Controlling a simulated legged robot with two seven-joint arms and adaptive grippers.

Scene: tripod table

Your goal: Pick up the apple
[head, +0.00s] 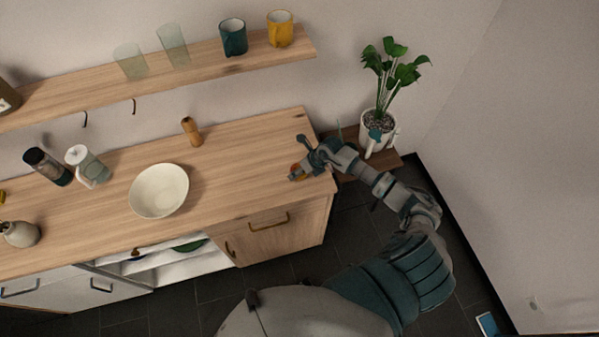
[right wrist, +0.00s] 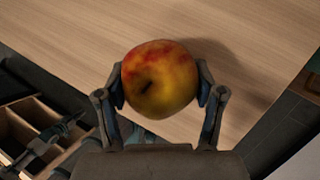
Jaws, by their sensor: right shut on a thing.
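The red and yellow apple (right wrist: 160,80) sits between the two fingers of my right gripper (right wrist: 161,90) in the right wrist view, with a finger pressed on each side. In the head view my right gripper (head: 299,160) is at the right end of the wooden counter (head: 240,150), and only a small part of the apple (head: 296,169) shows there. I cannot tell whether the apple touches the counter top. My left gripper is in neither view.
A white bowl (head: 159,191) stands mid-counter, with a wooden mill (head: 192,131) behind it. A shelf (head: 200,62) with cups and glasses hangs above. The counter between bowl and gripper is clear.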

